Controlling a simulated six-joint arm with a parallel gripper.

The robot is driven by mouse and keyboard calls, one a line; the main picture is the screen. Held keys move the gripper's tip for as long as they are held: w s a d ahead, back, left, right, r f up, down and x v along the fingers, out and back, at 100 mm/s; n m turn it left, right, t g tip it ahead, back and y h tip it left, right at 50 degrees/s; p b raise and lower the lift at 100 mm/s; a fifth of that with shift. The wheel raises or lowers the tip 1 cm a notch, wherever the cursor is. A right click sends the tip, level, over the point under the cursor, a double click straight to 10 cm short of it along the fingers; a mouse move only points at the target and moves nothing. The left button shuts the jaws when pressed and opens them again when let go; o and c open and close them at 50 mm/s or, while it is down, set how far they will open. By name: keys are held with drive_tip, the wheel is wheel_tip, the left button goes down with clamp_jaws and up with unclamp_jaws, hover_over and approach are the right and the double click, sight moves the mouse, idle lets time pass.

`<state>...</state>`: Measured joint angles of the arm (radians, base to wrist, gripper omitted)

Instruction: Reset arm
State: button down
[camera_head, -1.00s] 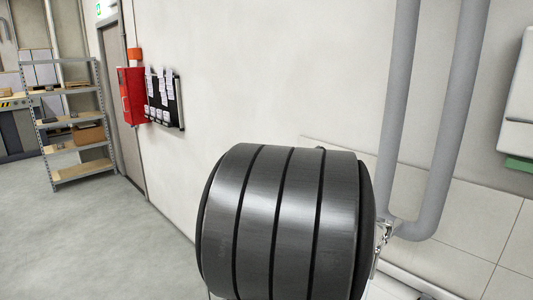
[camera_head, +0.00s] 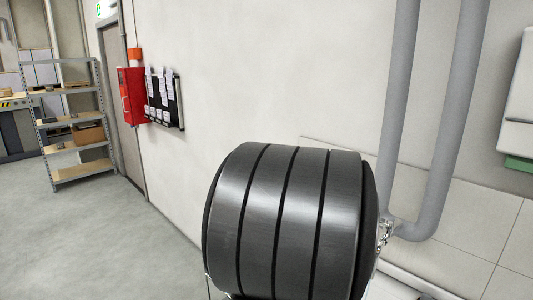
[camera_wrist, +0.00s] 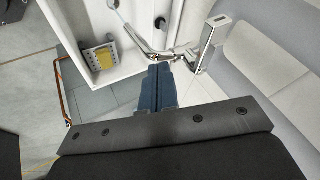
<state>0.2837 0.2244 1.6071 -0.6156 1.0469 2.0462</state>
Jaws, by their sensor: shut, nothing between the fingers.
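My gripper (camera_wrist: 161,76) shows in the wrist view, its two blue fingers together with nothing between them. Beyond its tips is a chrome tap (camera_wrist: 144,44) at the edge of a white basin (camera_wrist: 96,14). I cannot tell how far the fingers are from the tap. In the head view my gripper is not visible; a large dark banded part of my arm fills the lower middle and hides what is behind it.
A white and grey upright holder (camera_wrist: 212,38) stands right of the tap. In the head view, grey pipes (camera_head: 398,110) run down the wall. A shelf rack (camera_head: 76,122) and open floor are at the left.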

drive_tip(key=s+d+n+t+y, duration=0.2)
drive_tip(key=s+n+t, duration=0.2)
drive_tip(key=n, duration=0.3)
drive_tip(key=s+a+r+n, duration=0.1)
drive_tip(key=s+a+r, duration=0.2)
drive_tip(key=r, duration=0.6)
drive_tip(key=shift+s+a+r+g, duration=0.15)
drive_tip(key=shift+s+r+g, duration=0.1)
drive_tip(key=shift+r+g, duration=0.05)
idle(0.3)
